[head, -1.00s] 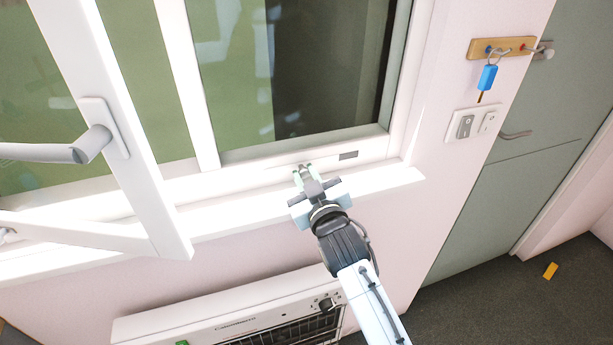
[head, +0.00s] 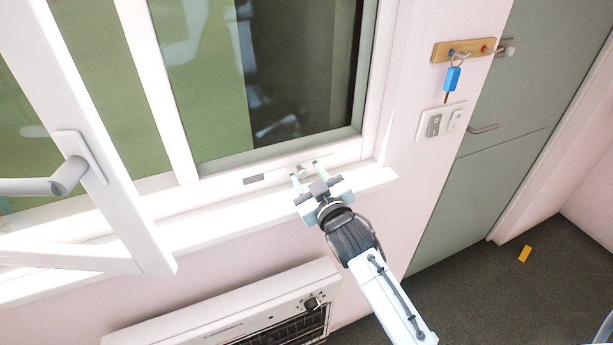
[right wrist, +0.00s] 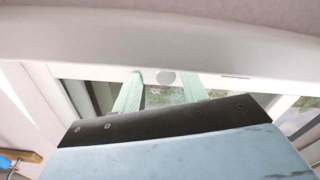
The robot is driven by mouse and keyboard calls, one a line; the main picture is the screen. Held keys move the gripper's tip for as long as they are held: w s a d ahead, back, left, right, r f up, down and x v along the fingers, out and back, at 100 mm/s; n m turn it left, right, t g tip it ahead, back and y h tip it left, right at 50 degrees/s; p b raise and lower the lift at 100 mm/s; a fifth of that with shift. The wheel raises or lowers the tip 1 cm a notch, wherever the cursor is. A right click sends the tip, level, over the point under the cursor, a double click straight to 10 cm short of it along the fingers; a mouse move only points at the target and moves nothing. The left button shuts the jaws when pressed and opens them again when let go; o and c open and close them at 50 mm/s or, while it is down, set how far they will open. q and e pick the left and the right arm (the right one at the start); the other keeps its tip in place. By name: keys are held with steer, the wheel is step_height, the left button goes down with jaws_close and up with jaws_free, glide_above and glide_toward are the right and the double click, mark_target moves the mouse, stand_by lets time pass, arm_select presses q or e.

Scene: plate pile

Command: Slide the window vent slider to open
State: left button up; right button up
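The window vent slider is a pale strip in the lower window frame, with a small round knob (head: 301,170). A dark vent opening (head: 254,179) shows to the left of the knob in the head view. My right gripper (head: 306,175) is open at the frame, its two pale green fingers spread on either side of the knob. In the right wrist view the knob (right wrist: 166,77) shows between the spread fingers, apart from both. My left gripper is in neither view.
An open window sash with a handle (head: 68,177) stands at the left. A white sill (head: 225,227) runs below the frame, above a heater (head: 225,310). Light switches (head: 441,121) and a key rack (head: 466,50) are on the right wall.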

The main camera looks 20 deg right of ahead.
steer(key=shift+s+a, duration=0.1)
steer(key=shift+a, duration=0.05)
steer(key=s+b, duration=0.1)
steer(key=s, duration=1.2)
steer(key=shift+d, duration=0.25)
steer(key=shift+s, duration=0.1)
steer(key=s+a+f+g+b, duration=0.15)
steer(key=s+f+g, duration=0.25)
steer(key=f, duration=1.5)
steer(key=s+f+g+b, duration=0.3)
steer(key=s+f+g, duration=0.15)
steer(key=f, duration=1.45)
steer(key=s+d+f+g+b, duration=0.1)
steer(key=s+f+g, duration=0.3)
steer(key=s+f, duration=0.6)
steer(key=s+d+f+m+g+b, duration=0.1)
steer(key=s+d+f+g, duration=0.3)
steer(key=s+f, duration=0.7)
steer(key=s+b, duration=0.1)
steer(key=s, duration=0.7)
steer(key=shift+f+m+h, duration=0.25)
steer(key=shift+m+h, duration=0.05)
steer(key=shift+g, duration=0.25)
